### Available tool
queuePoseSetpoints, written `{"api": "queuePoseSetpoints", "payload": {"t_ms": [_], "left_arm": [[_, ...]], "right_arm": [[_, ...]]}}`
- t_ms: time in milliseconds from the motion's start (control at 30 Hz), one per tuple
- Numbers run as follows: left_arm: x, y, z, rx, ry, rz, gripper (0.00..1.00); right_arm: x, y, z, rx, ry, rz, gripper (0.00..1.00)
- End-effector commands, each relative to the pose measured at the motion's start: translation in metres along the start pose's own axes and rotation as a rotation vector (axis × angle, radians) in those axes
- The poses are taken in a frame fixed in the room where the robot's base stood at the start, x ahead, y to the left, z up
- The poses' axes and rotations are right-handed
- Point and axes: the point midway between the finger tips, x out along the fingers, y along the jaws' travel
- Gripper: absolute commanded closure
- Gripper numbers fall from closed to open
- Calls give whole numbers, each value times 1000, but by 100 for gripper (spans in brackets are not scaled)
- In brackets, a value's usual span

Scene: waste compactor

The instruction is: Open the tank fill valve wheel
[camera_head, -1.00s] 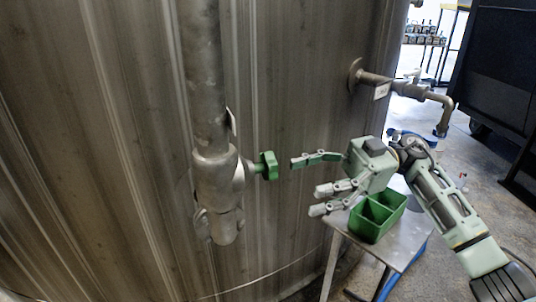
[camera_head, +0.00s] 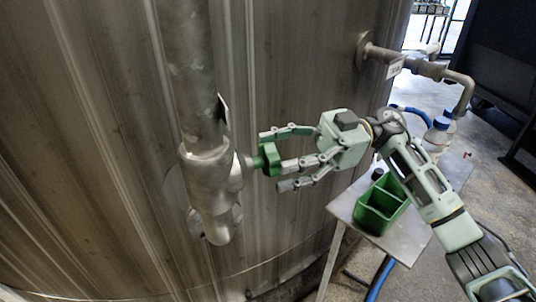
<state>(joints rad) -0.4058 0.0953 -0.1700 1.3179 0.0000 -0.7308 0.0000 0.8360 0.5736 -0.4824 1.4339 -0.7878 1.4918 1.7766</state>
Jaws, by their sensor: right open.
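The green valve wheel (camera_head: 270,159) sits on a short stem on the right side of the grey valve body (camera_head: 207,178), on a vertical pipe in front of the metal tank (camera_head: 110,150). My right gripper (camera_head: 272,157) comes in from the right. Its fingers are open, one above the wheel and the others at and below its right side. The fingertips overlap the wheel in the picture; I cannot tell whether they touch it. My left gripper is not in view.
A small metal table (camera_head: 405,238) stands at the lower right, with a green divided container (camera_head: 380,208) and bottles (camera_head: 437,135) on it. A pipe with an elbow (camera_head: 462,85) sticks out of the tank at the upper right. The tank wall is close behind the wheel.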

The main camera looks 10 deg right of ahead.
Motion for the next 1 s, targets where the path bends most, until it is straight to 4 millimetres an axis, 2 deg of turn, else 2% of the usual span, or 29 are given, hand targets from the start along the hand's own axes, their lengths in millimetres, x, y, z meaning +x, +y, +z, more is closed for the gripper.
{"api": "queuePoseSetpoints", "payload": {"t_ms": [100, 200, 500, 1000], "left_arm": [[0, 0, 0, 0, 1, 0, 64], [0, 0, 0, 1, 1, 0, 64], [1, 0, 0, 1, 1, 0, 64], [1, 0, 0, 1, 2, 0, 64]], "right_arm": [[16, 0, 0, 0, 1, -2, 36], [23, 0, 0, 0, 0, -1, 36], [26, 0, 0, 0, 0, 1, 36], [26, 0, 0, 0, 0, 1, 79]]}}
